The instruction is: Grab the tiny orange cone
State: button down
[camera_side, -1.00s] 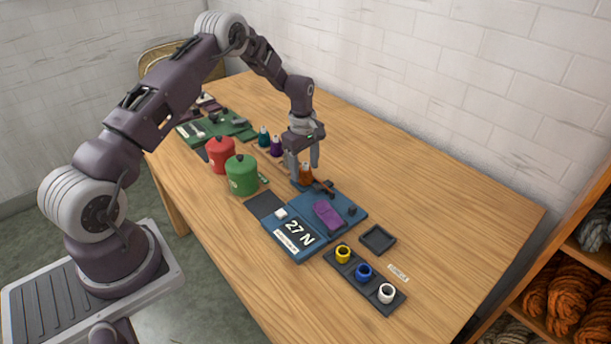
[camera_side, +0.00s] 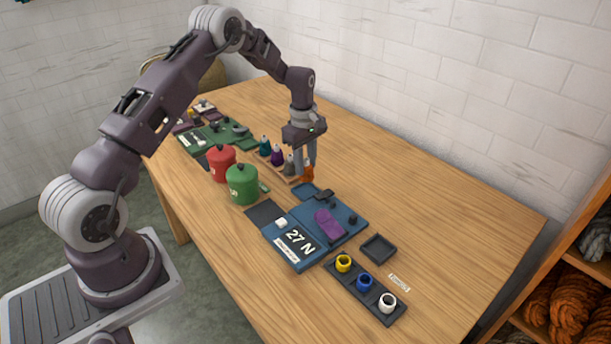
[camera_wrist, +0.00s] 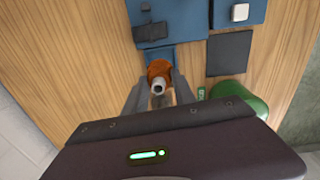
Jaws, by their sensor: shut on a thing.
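The tiny orange cone (camera_side: 307,174) is between the fingers of my gripper (camera_side: 304,170), which is shut on it. In the wrist view the orange cone (camera_wrist: 158,70) shows its pale tip toward the camera, with a gripper finger on each side. My fingers partly hide it in the side view. A small blue square tray (camera_side: 303,191) lies just below and in front of the cone. The cone seems slightly above the table, though the gap is hard to judge.
Grey, purple (camera_side: 276,157) and teal cones stand in a row just left of my gripper. Red (camera_side: 221,163) and green (camera_side: 242,184) canisters stand further left. A blue board (camera_side: 290,252) with a purple piece and dark clips lies in front.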

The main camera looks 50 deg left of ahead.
aim_at(305, 159)
notch_tip(305, 159, up, 11)
jog(key=shift+f, duration=0.2)
dwell(0.3)
